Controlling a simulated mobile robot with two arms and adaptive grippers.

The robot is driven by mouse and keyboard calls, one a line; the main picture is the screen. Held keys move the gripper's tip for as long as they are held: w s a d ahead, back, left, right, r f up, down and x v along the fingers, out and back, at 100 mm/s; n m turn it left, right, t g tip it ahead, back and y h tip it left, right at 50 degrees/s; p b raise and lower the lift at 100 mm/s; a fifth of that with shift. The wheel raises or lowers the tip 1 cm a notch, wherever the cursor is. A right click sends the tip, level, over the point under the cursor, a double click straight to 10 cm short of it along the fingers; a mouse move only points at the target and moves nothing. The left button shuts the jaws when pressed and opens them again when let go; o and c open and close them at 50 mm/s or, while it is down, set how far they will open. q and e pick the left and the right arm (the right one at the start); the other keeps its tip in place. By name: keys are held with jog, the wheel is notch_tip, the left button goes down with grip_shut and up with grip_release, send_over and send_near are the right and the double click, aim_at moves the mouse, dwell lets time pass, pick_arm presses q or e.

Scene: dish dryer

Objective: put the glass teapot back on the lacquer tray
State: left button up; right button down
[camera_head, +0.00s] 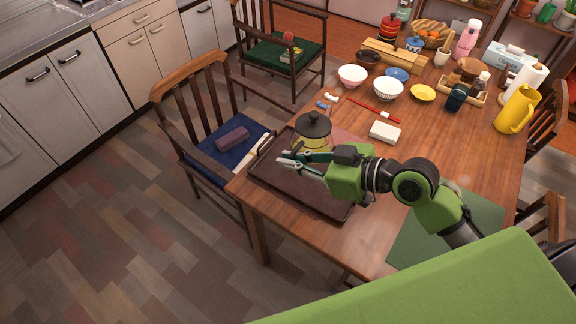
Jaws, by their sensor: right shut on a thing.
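The glass teapot (311,133) has a dark lid with a knob and a yellowish clear body. It is upright at the far edge of the dark lacquer tray (318,199); I cannot tell whether it rests on the tray or is held just above it. My right gripper (289,160) reaches in from the right, over the tray and in front of the teapot's lower part. It is shut on the teapot, though its fingers and palm hide the exact grip and the teapot's base. My left gripper is not in view.
The tray lies at the table's near left corner, mostly bare. Beyond it are a white box (384,132), red chopsticks (374,109) and several bowls. A chair with a blue cushion (217,148) stands close at the left. A green placemat (447,229) lies at the right.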

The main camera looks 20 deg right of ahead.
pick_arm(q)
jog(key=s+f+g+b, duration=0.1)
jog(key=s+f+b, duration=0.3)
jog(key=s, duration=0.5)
pick_arm(e)
jog(key=a+f+p, duration=0.1)
jog(key=a+f, duration=0.2)
jog(key=f, duration=0.2)
jog(key=w+f, duration=0.4)
jog(key=w+d+f, duration=0.1)
jog(key=w+f, duration=0.3)
jog(key=w, duration=0.1)
jog(key=w+d+f+b, duration=0.1)
jog(key=w+f, duration=0.3)
jog(key=f, duration=0.1)
jog(key=shift+w, duration=0.4)
jog(key=shift+f, duration=0.2)
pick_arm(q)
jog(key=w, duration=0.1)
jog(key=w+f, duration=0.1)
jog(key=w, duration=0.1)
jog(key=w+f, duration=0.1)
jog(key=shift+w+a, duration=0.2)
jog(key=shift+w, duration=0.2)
